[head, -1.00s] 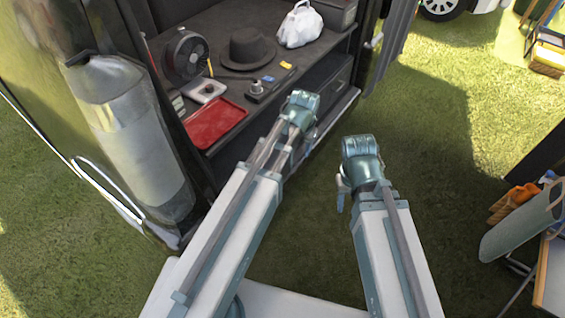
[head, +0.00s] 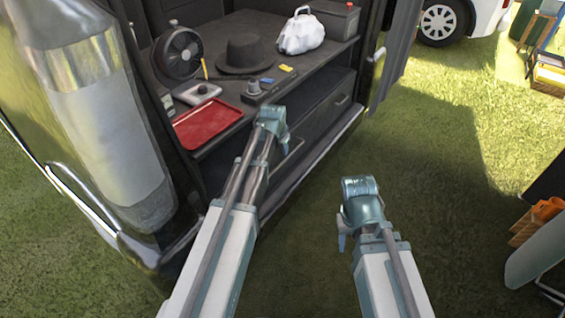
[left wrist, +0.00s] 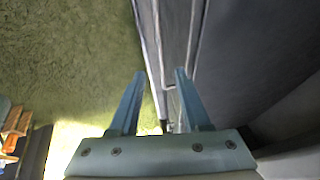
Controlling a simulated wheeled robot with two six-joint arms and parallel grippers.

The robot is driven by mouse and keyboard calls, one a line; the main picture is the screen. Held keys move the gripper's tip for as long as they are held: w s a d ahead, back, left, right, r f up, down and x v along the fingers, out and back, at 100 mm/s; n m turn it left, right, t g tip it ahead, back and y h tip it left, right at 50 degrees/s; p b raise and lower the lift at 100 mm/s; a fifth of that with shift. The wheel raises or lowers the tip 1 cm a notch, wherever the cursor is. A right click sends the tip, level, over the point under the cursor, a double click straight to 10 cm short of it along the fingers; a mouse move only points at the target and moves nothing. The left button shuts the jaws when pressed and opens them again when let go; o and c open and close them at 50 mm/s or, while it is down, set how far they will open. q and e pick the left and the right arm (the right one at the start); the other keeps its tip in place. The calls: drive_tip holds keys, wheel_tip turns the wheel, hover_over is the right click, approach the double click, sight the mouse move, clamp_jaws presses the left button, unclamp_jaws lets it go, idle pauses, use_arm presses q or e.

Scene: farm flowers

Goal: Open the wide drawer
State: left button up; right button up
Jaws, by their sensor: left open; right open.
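The wide drawer (head: 325,118) is a dark front low inside the vehicle's cabinet, below the shelf, in the head view. A small light handle (head: 342,100) shows near its right end, and the drawer looks shut. My left gripper (head: 272,125) is in front of the cabinet, left of that handle; its fingertips are mostly hidden there. In the left wrist view my left gripper (left wrist: 159,75) is open with nothing between the fingers, pointing along a dark panel and a pale edge. My right gripper (head: 343,238) is open and empty over the grass.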

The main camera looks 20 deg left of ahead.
sight(283, 162)
use_arm(q)
drive_tip(key=b+x, duration=1.2)
drive_tip(key=x, duration=0.1)
drive_tip(key=shift+w+f, duration=0.1)
drive_tip(key=shift+f, duration=0.2)
clamp_jaws()
idle(1.0)
